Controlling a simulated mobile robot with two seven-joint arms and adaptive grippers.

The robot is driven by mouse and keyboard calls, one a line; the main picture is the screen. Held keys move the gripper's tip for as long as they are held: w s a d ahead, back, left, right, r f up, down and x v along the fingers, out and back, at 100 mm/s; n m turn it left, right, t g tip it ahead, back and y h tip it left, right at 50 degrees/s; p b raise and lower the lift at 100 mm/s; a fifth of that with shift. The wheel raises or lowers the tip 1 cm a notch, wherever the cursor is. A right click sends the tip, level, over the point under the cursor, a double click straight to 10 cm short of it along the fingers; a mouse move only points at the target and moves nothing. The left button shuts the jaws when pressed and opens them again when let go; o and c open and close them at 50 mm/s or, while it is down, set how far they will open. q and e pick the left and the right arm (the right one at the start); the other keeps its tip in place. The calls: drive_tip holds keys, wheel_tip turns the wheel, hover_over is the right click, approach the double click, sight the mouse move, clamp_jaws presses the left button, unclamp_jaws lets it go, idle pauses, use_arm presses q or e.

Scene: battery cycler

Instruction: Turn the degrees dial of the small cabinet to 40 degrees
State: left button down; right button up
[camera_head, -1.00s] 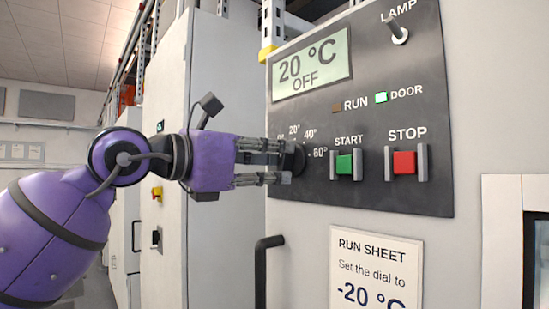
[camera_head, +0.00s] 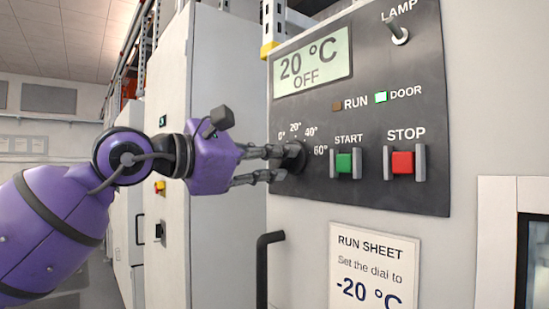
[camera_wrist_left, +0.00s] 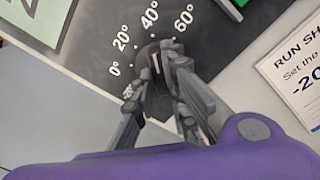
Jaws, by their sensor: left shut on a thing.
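The small cabinet's dark control panel (camera_head: 420,180) carries a black degrees dial (camera_head: 291,157) with white marks for 0°, 20°, 40° and 60°. My left gripper (camera_head: 281,164) comes in from the left and is shut on the dial. In the left wrist view its fingers (camera_wrist_left: 158,72) lie on both sides of the dial (camera_wrist_left: 151,55). A pale line shows on the dial between the fingers; its exact setting is hard to read. The display (camera_head: 312,67) reads 20 °C OFF. My right gripper is not in view.
A green START button (camera_head: 344,163) and a red STOP button (camera_head: 403,162), each between grey guards, sit right of the dial. The LAMP switch (camera_head: 398,32) is above. A black handle (camera_head: 262,270) and a run sheet (camera_head: 375,265) reading -20 °C are below.

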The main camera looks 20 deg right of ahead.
use_arm(q)
drive_tip(key=c, duration=1.8)
unclamp_jaws()
drive_tip(key=shift+o, duration=0.2)
drive_tip(key=v, duration=1.2)
